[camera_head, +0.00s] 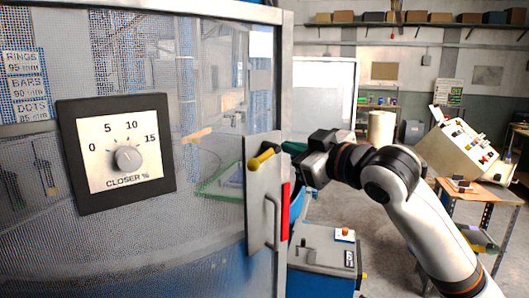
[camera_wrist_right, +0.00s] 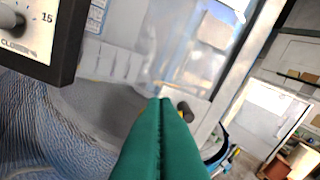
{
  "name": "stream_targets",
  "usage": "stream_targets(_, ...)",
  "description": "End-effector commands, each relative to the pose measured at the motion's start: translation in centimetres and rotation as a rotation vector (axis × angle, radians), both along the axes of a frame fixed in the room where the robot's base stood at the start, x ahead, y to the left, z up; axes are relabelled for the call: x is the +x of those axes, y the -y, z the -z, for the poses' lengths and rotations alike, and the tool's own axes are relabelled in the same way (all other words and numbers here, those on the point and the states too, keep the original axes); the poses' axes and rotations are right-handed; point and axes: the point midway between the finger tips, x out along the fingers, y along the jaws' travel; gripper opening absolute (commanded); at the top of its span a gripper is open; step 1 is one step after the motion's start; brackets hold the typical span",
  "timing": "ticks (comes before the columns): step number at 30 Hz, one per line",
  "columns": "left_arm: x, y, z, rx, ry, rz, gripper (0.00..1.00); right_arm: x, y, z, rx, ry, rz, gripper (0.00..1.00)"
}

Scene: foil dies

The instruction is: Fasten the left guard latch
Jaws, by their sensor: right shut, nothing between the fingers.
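The guard door (camera_head: 215,60) is a mesh panel in a grey frame, filling the left of the head view. On its right edge sits a light metal latch plate (camera_head: 260,198) with a yellow-ended lever (camera_head: 262,158). The lever points left and slightly down. My right gripper (camera_head: 290,147) comes from the right with its green fingers just right of the lever; I cannot tell if they touch. In the wrist view the fingers (camera_wrist_right: 166,101) are shut and empty, beside a short dark knob (camera_wrist_right: 185,111) near the frame. My left gripper is not seen.
A dial box (camera_head: 116,152) is fixed to the mesh. A bar handle (camera_head: 269,222) and a red strip (camera_head: 286,211) lie below the lever. A blue-sided cabinet (camera_head: 322,252) stands below my right arm. A table with a cream machine (camera_head: 462,150) is at far right.

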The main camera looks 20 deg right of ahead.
Motion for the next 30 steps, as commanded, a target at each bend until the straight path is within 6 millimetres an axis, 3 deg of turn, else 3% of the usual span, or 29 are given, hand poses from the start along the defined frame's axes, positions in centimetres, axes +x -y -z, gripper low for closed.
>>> stream_targets(7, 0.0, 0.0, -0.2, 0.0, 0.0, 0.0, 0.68, 0.4, -0.1, 0.0, 0.002, -0.001, -0.001, 0.0)
stream_targets(11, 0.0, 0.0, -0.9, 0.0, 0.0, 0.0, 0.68, 1.7, -0.6, -0.1, 0.003, -0.003, 0.0, 0.0)
stream_targets(23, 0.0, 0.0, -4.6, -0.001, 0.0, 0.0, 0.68, 9.5, -3.4, 0.0, 0.003, -0.003, 0.0, 0.0)
stream_targets(30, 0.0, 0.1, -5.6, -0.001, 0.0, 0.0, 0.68, 10.5, -2.5, 3.3, 0.001, -0.004, 0.0, 0.0)
